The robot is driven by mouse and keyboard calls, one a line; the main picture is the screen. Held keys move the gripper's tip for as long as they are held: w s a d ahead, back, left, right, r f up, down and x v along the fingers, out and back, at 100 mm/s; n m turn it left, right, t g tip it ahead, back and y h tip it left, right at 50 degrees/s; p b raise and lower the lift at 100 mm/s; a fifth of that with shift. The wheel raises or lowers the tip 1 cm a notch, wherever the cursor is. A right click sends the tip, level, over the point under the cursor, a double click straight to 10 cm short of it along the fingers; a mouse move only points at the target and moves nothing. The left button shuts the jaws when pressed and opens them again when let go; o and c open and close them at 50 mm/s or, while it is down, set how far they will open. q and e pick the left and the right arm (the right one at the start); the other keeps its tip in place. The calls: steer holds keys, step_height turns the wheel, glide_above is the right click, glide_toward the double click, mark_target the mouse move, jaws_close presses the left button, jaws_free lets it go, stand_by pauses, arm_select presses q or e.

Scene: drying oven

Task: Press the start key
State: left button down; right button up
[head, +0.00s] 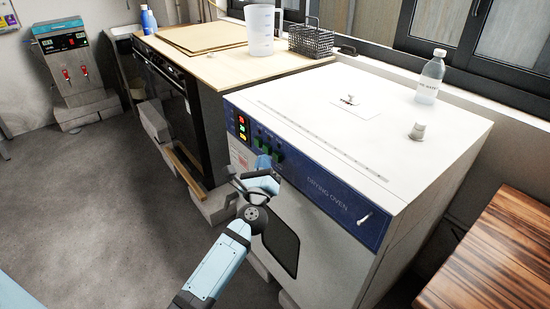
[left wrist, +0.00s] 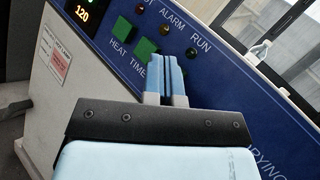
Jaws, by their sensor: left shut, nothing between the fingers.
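The white drying oven (head: 340,130) has a blue control panel (head: 310,185) across its upper front. Green keys (head: 278,155) sit under small lamps near the panel's left end. In the left wrist view, one green key (left wrist: 121,30) is by the label HEAT and another green key (left wrist: 145,48) is by TIME. No START label is readable; my fingers hide the panel just right of TIME. My left gripper (head: 264,163) is shut and empty, its blue fingertips (left wrist: 170,60) in front of the panel beside the keys. I cannot tell whether they touch it. My right gripper is not in view.
A lit display (head: 242,128) is left of the keys. A clear bottle (head: 430,77) and a small knob (head: 417,131) are on the oven top. A wooden bench with a jug (head: 261,30) and wire basket (head: 311,40) stands behind. A striped wooden table (head: 495,255) is at right.

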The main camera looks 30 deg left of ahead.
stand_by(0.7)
arm_select(q)
steer(key=shift+w+d, duration=0.2)
steer(key=shift+w, duration=0.2)
steer(key=shift+w+d+b, duration=0.3)
steer(key=shift+w+b, duration=0.15)
steer(key=shift+w, duration=0.25)
stand_by(0.8)
stand_by(0.3)
steer(key=shift+s+a, duration=0.25)
steer(key=shift+s, duration=0.3)
steer(key=shift+s+a, duration=0.25)
steer(key=shift+s, duration=0.3)
steer(key=s, duration=0.1)
steer(key=s+a, duration=0.1)
steer(key=s, duration=0.1)
steer(key=s+a, duration=0.1)
steer(key=shift+s, duration=0.3)
